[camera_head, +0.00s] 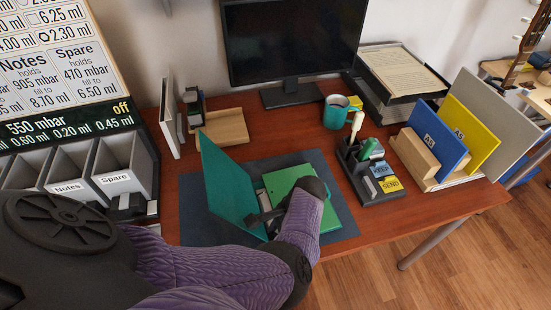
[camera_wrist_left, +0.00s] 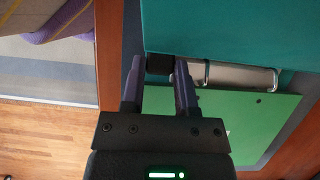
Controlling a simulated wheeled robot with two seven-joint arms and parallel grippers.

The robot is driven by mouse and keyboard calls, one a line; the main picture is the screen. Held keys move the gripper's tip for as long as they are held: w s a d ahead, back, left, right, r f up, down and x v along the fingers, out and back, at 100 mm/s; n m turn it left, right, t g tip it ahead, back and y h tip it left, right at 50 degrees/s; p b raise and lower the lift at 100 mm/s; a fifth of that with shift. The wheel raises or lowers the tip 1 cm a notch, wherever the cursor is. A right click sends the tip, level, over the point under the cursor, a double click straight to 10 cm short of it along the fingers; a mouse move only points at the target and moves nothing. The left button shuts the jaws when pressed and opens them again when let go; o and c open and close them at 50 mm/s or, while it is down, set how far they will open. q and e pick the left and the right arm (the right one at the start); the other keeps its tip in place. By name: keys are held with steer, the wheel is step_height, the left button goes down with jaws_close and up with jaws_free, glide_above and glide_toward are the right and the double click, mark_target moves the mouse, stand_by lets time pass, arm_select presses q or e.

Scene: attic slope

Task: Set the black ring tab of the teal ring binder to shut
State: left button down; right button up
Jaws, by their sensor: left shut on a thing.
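The teal ring binder (camera_head: 228,180) lies open on a dark desk mat, its teal cover raised and leaning to the left. Green sheets (camera_head: 286,184) lie in it on the right. In the left wrist view the teal cover (camera_wrist_left: 230,30) is at the top, the green sheet (camera_wrist_left: 250,115) below, and the metal ring bar (camera_wrist_left: 235,76) between them. The black ring tab (camera_wrist_left: 160,64) sits at the bar's end, between the fingertips of my left gripper (camera_wrist_left: 159,72), which is shut on it. In the head view my left gripper (camera_head: 264,214) and wrist partly hide the binder. My right gripper is not in view.
A desk organizer (camera_head: 372,184) stands right of the mat (camera_head: 340,215), with a teal mug (camera_head: 338,112) behind it. A monitor (camera_head: 290,40) stands at the back. File holders (camera_head: 440,150) are at the right, labelled bins (camera_head: 115,170) at the left.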

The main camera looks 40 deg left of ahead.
arm_select(q)
steer(key=g+y+b, duration=0.1)
steer(key=b, duration=0.1)
steer(key=f+g+y+b, duration=0.1)
steer(key=b, duration=0.2)
steer(key=shift+w+d+f+g, duration=0.2)
steer(key=shift+w+d+g, duration=0.1)
steer(key=shift+w, duration=0.1)
steer(key=shift+r, duration=0.1)
steer(key=shift+r+y+b, duration=0.15)
steer(key=shift+y+b, duration=0.15)
steer(key=shift+r, duration=0.15)
steer(key=shift+c, duration=1.9)
jaws_free()
